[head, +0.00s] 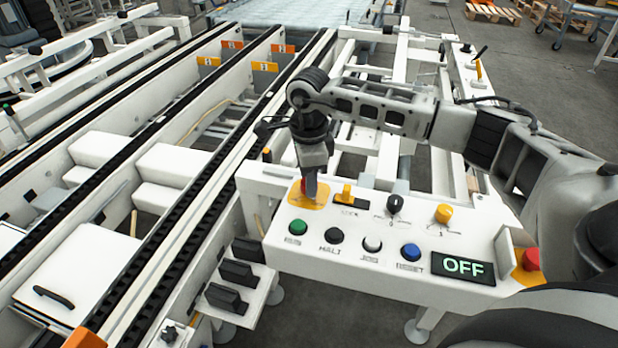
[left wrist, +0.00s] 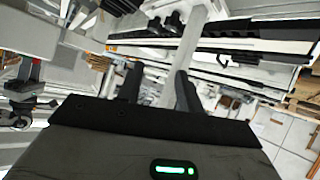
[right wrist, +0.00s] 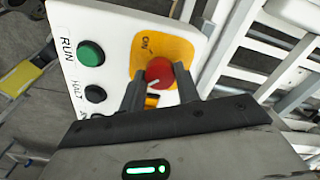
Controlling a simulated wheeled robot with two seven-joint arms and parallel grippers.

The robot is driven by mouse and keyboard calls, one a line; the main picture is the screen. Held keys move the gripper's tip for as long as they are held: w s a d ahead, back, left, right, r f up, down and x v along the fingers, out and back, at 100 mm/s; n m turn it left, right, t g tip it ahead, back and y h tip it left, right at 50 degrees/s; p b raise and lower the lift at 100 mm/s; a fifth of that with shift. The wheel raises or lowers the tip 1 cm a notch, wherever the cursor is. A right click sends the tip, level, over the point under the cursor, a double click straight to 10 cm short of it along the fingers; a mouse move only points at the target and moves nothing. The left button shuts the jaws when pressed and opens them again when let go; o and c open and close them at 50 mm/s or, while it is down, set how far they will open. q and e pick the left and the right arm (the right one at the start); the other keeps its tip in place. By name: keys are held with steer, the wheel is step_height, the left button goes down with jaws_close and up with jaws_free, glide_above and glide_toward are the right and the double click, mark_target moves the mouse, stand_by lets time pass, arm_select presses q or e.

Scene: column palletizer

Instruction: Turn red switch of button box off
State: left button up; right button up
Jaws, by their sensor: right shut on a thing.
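The button box (head: 330,261) is a white panel beside the conveyor in the head view. Its red switch (right wrist: 159,71) is a round knob with a white mark on a yellow plate (right wrist: 152,45), labelled ON, in the right wrist view. My right gripper (head: 310,190) points down onto the switch and mostly hides it in the head view. In the right wrist view its fingers are shut on the knob, one on each side. The box's display (head: 464,267) reads OFF in green. My left gripper (left wrist: 158,88) shows only in its wrist view, fingers apart and empty.
The panel also has a green RUN button (head: 297,224), a black button (head: 334,235), a blue RESET button (head: 410,252), a black knob (head: 395,204), a yellow knob (head: 444,213) and a red emergency button (head: 530,259). Conveyor rails (head: 180,210) run along the left.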

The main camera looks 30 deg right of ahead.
steer(key=shift+w+r, duration=0.1)
steer(key=shift+r, duration=0.05)
steer(key=o, duration=1)
step_height(320, 180, up, 16)
steer(key=shift+f, duration=0.1)
stand_by(0.4)
